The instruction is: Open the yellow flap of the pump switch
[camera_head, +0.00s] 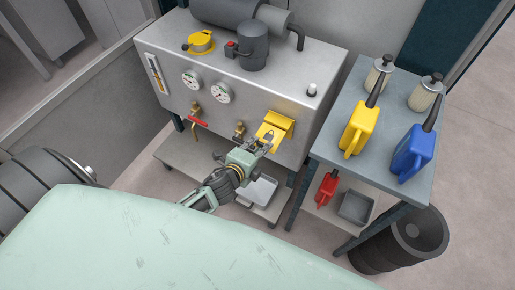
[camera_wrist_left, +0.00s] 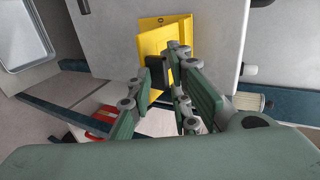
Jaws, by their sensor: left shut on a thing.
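The pump switch's yellow flap (camera_head: 274,124) is on the front of the grey metal tank unit, near its lower right. In the left wrist view the flap (camera_wrist_left: 156,38) shows as a yellow plate standing at an angle out from its yellow backing. My left gripper (camera_head: 266,142) reaches it from below. In the left wrist view its fingers (camera_wrist_left: 163,78) are closed on the flap's free edge and cover part of it. The switch itself cannot be made out. My right gripper is in neither view.
A red-handled valve (camera_head: 198,121) and a brass tap (camera_head: 239,131) sit left of the flap. Right of the unit, a side table (camera_head: 392,116) carries a yellow oil can (camera_head: 360,128) and a blue one (camera_head: 413,152). A black bin (camera_head: 405,240) stands below.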

